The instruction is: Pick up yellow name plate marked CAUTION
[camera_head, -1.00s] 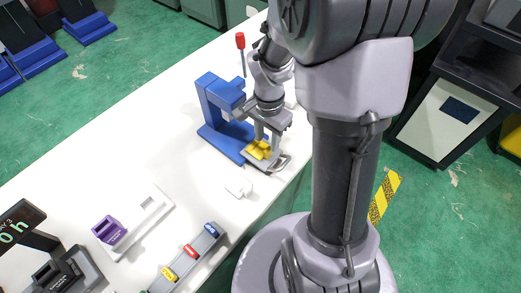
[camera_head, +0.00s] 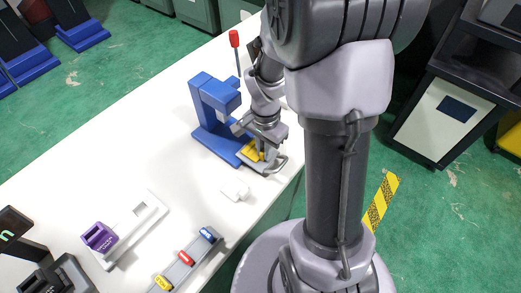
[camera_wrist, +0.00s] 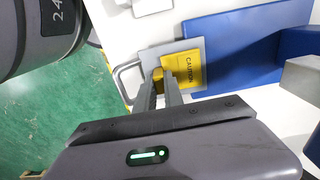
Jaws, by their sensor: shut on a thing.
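The yellow name plate marked CAUTION (camera_wrist: 186,70) lies on a grey metal plate (camera_wrist: 156,54) with a looped handle, at the foot of a blue press-like machine. In the head view the yellow plate (camera_head: 250,151) is partly hidden by my gripper (camera_head: 259,156). In the wrist view my gripper (camera_wrist: 163,78) reaches to the plate's left edge, and its fingers are shut on a small yellow part there. The text side of the plate faces up. I cannot tell whether the plate is lifted off the grey metal.
The blue machine (camera_head: 201,94) stands close behind my gripper. A white block (camera_head: 235,190), a white tray (camera_head: 117,250) with a purple stamp-like piece (camera_head: 99,237), and a grey rack (camera_head: 199,257) with coloured pieces are on the white table. A red-handled tool (camera_head: 234,39) stands behind.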

